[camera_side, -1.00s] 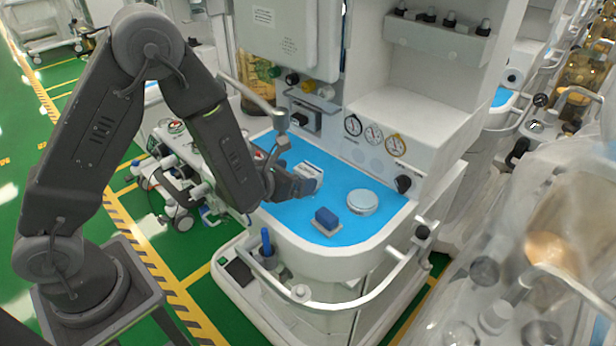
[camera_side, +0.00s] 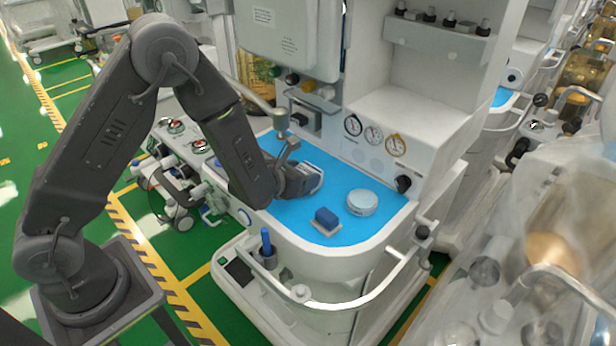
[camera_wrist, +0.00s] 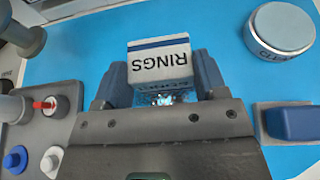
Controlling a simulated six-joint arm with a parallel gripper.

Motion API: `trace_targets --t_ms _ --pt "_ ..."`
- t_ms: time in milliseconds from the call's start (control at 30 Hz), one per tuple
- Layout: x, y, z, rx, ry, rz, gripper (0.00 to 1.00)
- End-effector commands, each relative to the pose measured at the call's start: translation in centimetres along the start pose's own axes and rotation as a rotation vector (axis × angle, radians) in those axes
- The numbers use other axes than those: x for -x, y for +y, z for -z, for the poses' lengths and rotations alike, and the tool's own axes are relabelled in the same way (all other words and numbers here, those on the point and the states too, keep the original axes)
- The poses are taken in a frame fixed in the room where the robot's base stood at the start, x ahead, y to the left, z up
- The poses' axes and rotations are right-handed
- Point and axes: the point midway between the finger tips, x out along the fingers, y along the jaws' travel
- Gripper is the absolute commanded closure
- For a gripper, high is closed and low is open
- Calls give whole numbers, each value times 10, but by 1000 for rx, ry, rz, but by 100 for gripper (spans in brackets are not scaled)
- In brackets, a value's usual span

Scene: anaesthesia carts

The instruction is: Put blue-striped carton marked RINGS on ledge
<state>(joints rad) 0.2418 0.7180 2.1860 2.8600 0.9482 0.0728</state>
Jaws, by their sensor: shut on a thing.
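The white carton marked RINGS, with a dark blue stripe, sits between the two fingers of my gripper (camera_wrist: 158,82) in the wrist view, its lettering upside down (camera_wrist: 160,62). My gripper is shut on it. In the side view my gripper (camera_side: 305,178) is over the blue mat, and it hides most of the carton (camera_side: 311,169). I cannot tell whether the carton touches the mat. A white ledge (camera_side: 415,115) runs above the gauges on the cart, up and to the right of my gripper, with bare space on top.
A round white tin (camera_side: 362,203) and a blue block on a pale base (camera_side: 327,221) stand on the blue mat (camera_side: 285,212) to the right of my gripper. A rail (camera_side: 345,303) curves round the cart's front. A grey jointed post (camera_side: 281,122) rises close behind my gripper.

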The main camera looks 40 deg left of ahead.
Motion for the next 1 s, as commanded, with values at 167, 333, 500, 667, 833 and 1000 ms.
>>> trace_targets --t_ms 167,333,500,667,833,1000 --pt "0 0 0 0 -1 0 62" --pt "1 0 -2 1 -2 0 62" --pt "5 0 -14 2 -5 1 62" --pt "14 0 -38 1 -8 2 62" --pt "27 1 -66 2 -7 3 62" --pt "35 1 -86 2 -5 3 62"
